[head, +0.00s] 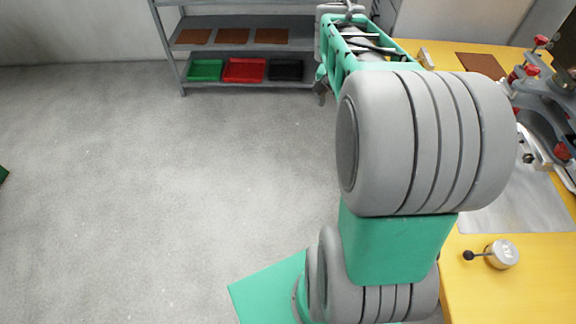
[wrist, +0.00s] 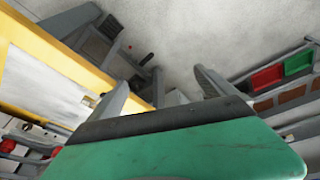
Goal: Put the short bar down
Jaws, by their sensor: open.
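My gripper (wrist: 160,78) is open in the wrist view, its two grey fingers spread apart with nothing seen held between them. In the head view my arm hides most of its end. A small pale metal block (head: 427,58), perhaps the short bar, lies on the yellow table (head: 520,290) just right of my arm. A small pale piece (wrist: 90,101) also shows near the table edge in the wrist view, left of the fingers. I cannot tell whether it is the same piece.
A brown mat (head: 482,66) lies on the table. A clamp fixture (head: 548,95) with red knobs stands at right, by a grey plate (head: 490,215). A round metal piece (head: 502,254) sits in front. A shelf holds green (head: 206,70), red (head: 244,70) and black (head: 286,70) trays.

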